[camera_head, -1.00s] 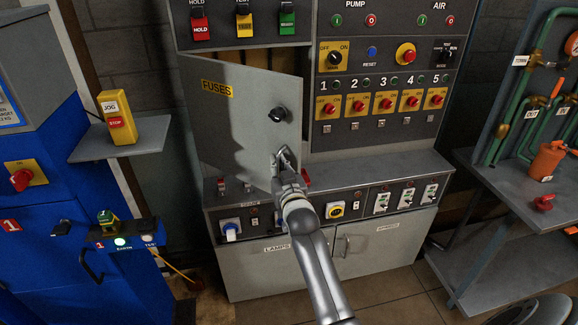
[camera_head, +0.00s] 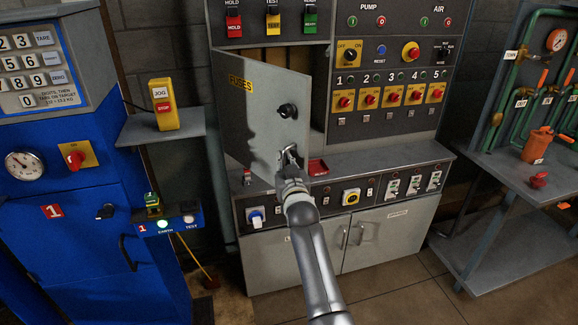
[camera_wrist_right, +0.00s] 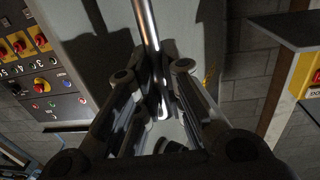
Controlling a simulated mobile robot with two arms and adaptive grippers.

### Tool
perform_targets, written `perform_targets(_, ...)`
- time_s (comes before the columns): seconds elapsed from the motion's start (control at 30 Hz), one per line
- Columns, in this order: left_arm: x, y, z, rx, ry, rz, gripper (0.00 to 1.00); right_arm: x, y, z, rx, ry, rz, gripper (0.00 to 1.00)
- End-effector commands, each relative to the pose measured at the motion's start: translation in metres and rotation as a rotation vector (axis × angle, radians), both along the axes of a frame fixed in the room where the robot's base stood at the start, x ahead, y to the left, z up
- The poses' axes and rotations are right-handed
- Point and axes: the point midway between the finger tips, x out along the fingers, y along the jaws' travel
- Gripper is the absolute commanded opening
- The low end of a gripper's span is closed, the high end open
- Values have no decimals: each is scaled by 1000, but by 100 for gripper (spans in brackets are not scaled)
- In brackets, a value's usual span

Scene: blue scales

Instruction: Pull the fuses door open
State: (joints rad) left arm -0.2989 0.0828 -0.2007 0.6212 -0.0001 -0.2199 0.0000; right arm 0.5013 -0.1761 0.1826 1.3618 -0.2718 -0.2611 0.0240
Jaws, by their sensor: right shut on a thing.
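The grey fuses door (camera_head: 258,115) with its yellow FUSES label stands partly open, its free right edge swung out from the cabinet. A black knob (camera_head: 288,111) is on its front. My right gripper (camera_head: 289,153) is shut on the metal door handle (camera_wrist_right: 147,25) near the door's lower right corner. In the right wrist view the bright handle bar runs between the two fingers, with the door panel (camera_wrist_right: 95,45) behind. A dark opening shows beside the door's edge. My left gripper is not in view.
The counter ledge (camera_head: 385,152) with a red tray (camera_head: 318,167) lies right of the door. A yellow JOG box (camera_head: 163,105) on a grey shelf (camera_head: 185,128) stands left of the door. A bench (camera_head: 520,190) with green pipes is at right.

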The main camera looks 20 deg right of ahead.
Motion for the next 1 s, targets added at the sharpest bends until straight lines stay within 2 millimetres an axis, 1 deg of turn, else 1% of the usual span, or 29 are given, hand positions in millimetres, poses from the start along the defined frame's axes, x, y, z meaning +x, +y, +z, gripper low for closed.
perform_targets(0.3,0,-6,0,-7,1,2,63,0,0,2,-8,-4,0,0)
perform_targets(0.33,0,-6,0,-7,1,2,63,0,0,2,-8,-4,0,13)
perform_targets(0.47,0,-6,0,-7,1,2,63,0,0,2,-5,-3,0,30)
perform_targets(0.5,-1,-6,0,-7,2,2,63,0,0,2,-5,-3,0,32)
perform_targets(0.7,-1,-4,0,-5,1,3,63,0,0,1,-1,-3,0,32)
perform_targets(0.8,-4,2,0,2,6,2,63,0,0,3,-2,-4,0,32)
perform_targets(0.87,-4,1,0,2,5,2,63,0,0,8,-2,-6,0,32)
perform_targets(0.93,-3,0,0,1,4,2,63,1,0,16,-2,-6,0,32)
perform_targets(1.0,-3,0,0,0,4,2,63,0,0,30,-2,-10,1,32)
